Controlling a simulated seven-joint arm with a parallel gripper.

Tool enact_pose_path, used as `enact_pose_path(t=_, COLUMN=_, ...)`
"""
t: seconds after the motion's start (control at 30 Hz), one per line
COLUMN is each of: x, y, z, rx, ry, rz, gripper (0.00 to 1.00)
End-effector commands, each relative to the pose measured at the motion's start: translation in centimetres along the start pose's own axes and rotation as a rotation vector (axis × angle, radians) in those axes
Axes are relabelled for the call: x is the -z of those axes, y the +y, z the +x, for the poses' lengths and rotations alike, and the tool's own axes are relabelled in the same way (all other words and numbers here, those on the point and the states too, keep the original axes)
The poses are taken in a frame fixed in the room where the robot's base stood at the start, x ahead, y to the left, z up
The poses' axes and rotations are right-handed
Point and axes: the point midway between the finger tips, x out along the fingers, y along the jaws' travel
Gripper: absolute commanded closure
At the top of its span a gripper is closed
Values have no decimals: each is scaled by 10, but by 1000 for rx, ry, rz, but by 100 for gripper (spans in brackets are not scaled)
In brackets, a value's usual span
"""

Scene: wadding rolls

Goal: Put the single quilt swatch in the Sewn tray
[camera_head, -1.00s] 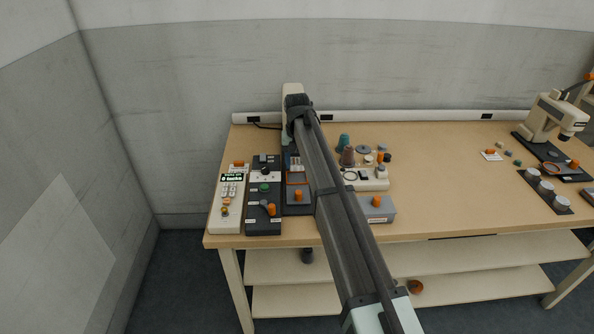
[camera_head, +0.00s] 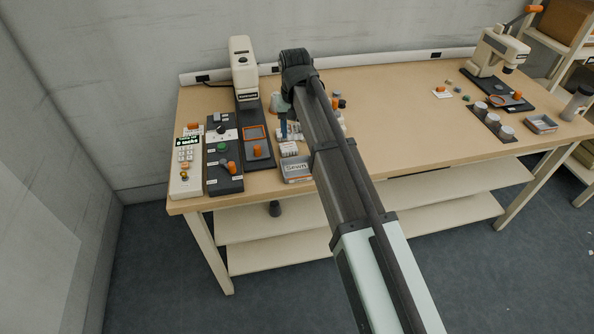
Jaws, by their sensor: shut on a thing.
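My gripper (camera_head: 284,133) points down at the front left of the bench, just behind the Sewn tray. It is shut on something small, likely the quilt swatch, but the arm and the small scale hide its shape. The Sewn tray (camera_head: 297,178) is a grey open box with a white "Sewn" label on its front wall, near the bench's front edge.
A sewing machine (camera_head: 244,70) with an orange-framed plate (camera_head: 256,132) stands left of the gripper. A control panel (camera_head: 223,160) and a keypad unit (camera_head: 187,165) are further left. Spools behind my arm are partly hidden.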

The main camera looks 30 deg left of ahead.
Motion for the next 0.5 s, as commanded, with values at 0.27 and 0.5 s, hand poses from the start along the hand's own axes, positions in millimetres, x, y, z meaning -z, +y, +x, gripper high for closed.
enact_pose_path(t=0.27, x=-47, y=6, z=8, rx=-1, ry=-12, rz=-51, gripper=82)
enact_pose_path(t=0.5, x=-47, y=6, z=19, rx=-2, ry=-18, rz=-90, gripper=82)
